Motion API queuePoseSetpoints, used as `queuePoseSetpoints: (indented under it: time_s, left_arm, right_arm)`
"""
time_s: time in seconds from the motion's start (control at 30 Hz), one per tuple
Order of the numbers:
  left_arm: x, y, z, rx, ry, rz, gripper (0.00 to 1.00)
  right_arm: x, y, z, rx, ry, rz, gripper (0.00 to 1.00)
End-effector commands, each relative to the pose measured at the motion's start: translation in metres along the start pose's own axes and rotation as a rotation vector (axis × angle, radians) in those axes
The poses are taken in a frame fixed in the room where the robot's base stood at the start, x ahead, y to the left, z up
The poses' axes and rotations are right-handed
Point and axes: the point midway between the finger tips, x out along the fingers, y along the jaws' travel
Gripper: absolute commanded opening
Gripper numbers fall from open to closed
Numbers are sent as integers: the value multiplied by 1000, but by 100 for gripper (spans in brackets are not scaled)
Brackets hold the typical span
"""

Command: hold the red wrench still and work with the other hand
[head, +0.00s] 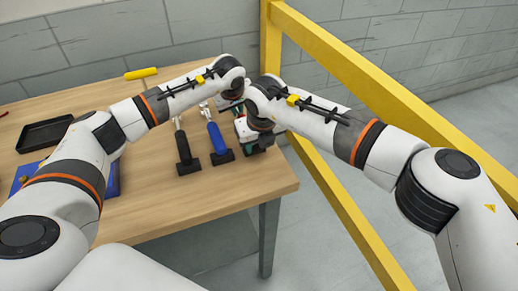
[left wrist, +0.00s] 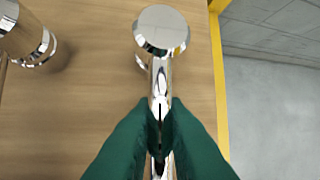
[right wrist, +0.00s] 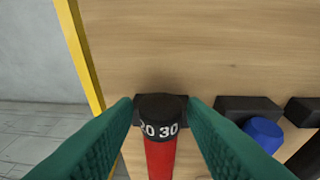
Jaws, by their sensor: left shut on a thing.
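The red wrench shows in the right wrist view as a red handle (right wrist: 159,158) with a black end cap marked 20 and 30. In the left wrist view its chrome shaft (left wrist: 161,80) leads to a round chrome head. My left gripper (left wrist: 160,112) is shut on this shaft, below the head. My right gripper (right wrist: 161,106) is open, with one finger on each side of the black cap; whether they touch it is unclear. In the head view my wrists hide most of the wrench near the table's right edge.
A black tray (head: 44,133), a blue item and a yellow bar (head: 141,73) are farther left. A yellow rail (head: 345,70) runs along the right side.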

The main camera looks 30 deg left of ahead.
Motion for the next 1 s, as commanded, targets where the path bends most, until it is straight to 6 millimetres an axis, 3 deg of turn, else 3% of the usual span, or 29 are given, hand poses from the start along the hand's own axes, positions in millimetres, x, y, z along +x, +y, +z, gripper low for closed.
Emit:
queuePoseSetpoints:
  time_s: [0.6,1.0]
  left_arm:
    - [0,0,0,1,1,-1,0]
    - [0,0,0,1,1,0,0]
  right_arm:
    - [-48,0,0,0,-1,0,38]
    - [-50,3,1,10,-6,-24,38]
